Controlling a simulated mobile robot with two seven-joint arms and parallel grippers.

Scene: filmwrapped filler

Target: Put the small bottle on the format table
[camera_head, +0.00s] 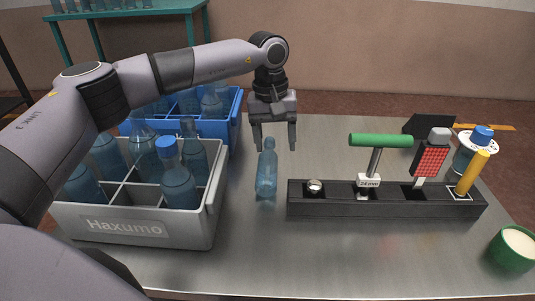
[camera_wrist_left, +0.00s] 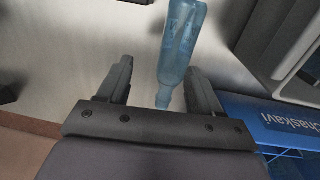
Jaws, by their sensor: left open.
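A small clear blue bottle (camera_head: 266,172) stands upright on the grey metal table (camera_head: 255,245), between the grey crate and the black tool rack. My left gripper (camera_head: 274,147) points down, open and empty, with its fingertips around the height of the bottle's neck. In the left wrist view the bottle (camera_wrist_left: 182,40) shows between and beyond the open fingers (camera_wrist_left: 160,78), its neck nearer the right finger. I cannot tell whether a finger touches it. No label shows which table is the format table. My right gripper is out of view.
A grey crate (camera_head: 140,228) marked Haxumo holds several bottles, one blue-capped. A blue crate (camera_head: 236,122) with bottles stands behind it. The black rack (camera_head: 330,205) holds a green-handled tool (camera_head: 380,140). A green cup (camera_head: 512,249) sits front right. A teal table (camera_head: 130,12) stands behind.

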